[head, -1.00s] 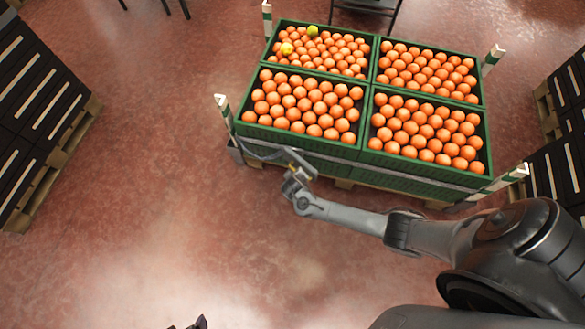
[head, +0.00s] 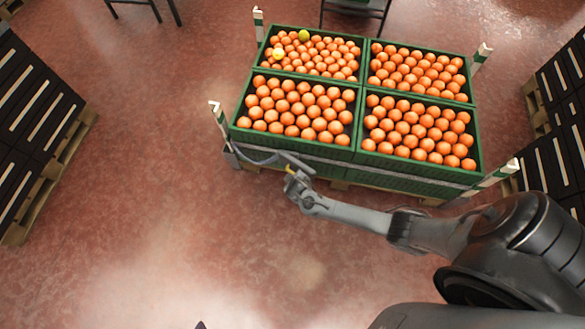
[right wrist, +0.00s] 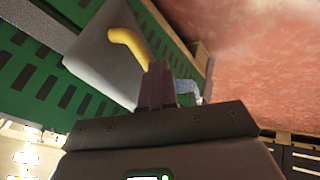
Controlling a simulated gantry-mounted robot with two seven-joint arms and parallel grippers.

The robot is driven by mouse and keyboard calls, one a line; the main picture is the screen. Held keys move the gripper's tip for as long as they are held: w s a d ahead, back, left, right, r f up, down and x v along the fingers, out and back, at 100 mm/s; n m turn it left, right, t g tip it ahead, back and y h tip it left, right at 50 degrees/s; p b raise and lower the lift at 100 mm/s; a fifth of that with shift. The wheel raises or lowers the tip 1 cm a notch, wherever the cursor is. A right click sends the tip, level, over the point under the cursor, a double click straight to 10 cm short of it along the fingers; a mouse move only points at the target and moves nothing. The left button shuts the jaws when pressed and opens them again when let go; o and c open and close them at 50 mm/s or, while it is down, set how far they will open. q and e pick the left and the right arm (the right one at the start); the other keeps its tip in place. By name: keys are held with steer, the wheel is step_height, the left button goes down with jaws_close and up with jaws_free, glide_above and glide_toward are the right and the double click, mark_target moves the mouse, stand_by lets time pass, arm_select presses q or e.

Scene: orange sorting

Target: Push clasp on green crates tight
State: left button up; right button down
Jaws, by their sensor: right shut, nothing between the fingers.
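Four green crates (head: 322,160) full of oranges stand together on a pallet. A grey strap (head: 390,178) runs along their near side to a grey clasp (head: 297,160) with a yellow lever. In the right wrist view, the clasp plate (right wrist: 98,62) lies by the slotted green crate wall (right wrist: 40,84), and its bent yellow lever (right wrist: 128,42) shows plainly. My right gripper (right wrist: 157,72) is shut and empty, its tips right beside the lever's end; I cannot tell if they touch. It also shows in the head view (head: 290,178). A small dark tip at the bottom edge may be my left gripper (head: 200,325); its jaws are hidden.
White-and-green corner posts (head: 218,118) stand at the crates' corners. Stacked black crates on pallets are at the left (head: 35,120) and right (head: 555,110). The reddish floor (head: 150,200) in front and to the left is clear.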

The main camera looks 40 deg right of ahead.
steer(key=d+n+p, duration=0.1)
steer(key=s+d+n+y+p, duration=0.1)
steer(key=d, duration=0.1)
steer(key=shift+d+r+n+t, duration=0.15)
steer(key=shift+n+t, duration=0.25)
steer(key=shift+d+n+y+p, duration=0.5)
steer(key=shift+d+n+y, duration=0.1)
steer(key=shift+d+n, duration=0.15)
steer(key=shift+t, duration=0.3)
